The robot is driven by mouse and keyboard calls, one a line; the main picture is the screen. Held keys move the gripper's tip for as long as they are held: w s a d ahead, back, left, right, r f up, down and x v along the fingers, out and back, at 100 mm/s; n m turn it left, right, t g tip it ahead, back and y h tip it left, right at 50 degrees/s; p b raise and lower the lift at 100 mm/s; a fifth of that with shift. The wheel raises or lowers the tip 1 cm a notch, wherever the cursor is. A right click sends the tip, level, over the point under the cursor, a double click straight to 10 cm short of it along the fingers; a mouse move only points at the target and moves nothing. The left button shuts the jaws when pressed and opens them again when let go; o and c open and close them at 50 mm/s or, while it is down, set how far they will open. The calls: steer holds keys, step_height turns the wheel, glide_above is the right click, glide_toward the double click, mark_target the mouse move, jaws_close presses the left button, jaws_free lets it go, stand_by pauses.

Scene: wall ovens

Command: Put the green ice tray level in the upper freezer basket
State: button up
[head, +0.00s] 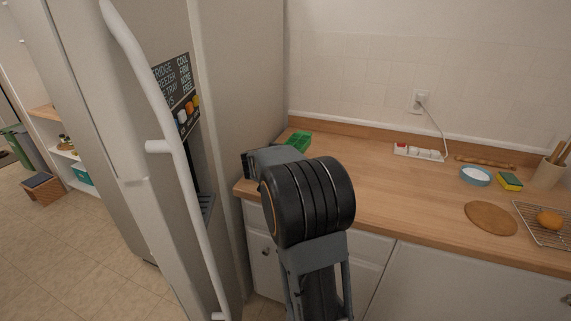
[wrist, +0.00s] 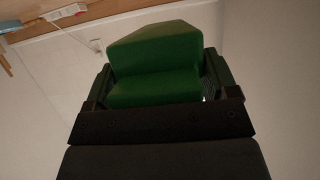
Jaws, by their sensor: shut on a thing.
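The green ice tray (head: 298,141) shows behind my arm in the head view, near the fridge's side and the left end of the counter. In the wrist view the green ice tray (wrist: 155,55) fills the space between the two dark fingers of my gripper (wrist: 157,78). My gripper is shut on it. In the wrist view the tray hangs clear of the counter, which shows at the top. In the head view my arm hides the gripper's fingers. The upper freezer basket is not in view.
The tall fridge-freezer (head: 236,80) stands at left, with a long white handle (head: 150,90) in front. The wooden counter (head: 400,190) carries a power strip (head: 419,152), blue bowl (head: 475,176), sponge (head: 509,181), round board (head: 490,218) and wire rack with an orange (head: 549,221). Its middle is clear.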

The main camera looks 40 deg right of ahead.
steer(key=s+d+f+b, duration=0.2)
steer(key=d+f, duration=0.1)
steer(key=s+d+f+b, duration=0.2)
steer(key=d+f, duration=0.1)
steer(key=d, duration=0.1)
steer(key=s+d+f+b, duration=0.2)
steer(key=d+f, duration=0.1)
steer(key=d, duration=0.1)
steer(key=shift+s+d+b, duration=0.1)
steer(key=shift+s+b, duration=0.2)
steer(key=shift+s, duration=0.1)
steer(key=f, duration=0.1)
steer(key=b, duration=0.1)
steer(key=f, duration=0.1)
steer(key=shift+s+d+f, duration=0.25)
steer(key=shift+d+f, duration=0.1)
steer(key=shift+f, duration=0.35)
steer(key=shift+f, duration=0.1)
steer(key=shift+f+b, duration=0.15)
steer(key=shift+b, duration=0.2)
steer(key=o, duration=1)
steer(key=shift+f+b, duration=0.1)
steer(key=shift+b, duration=0.3)
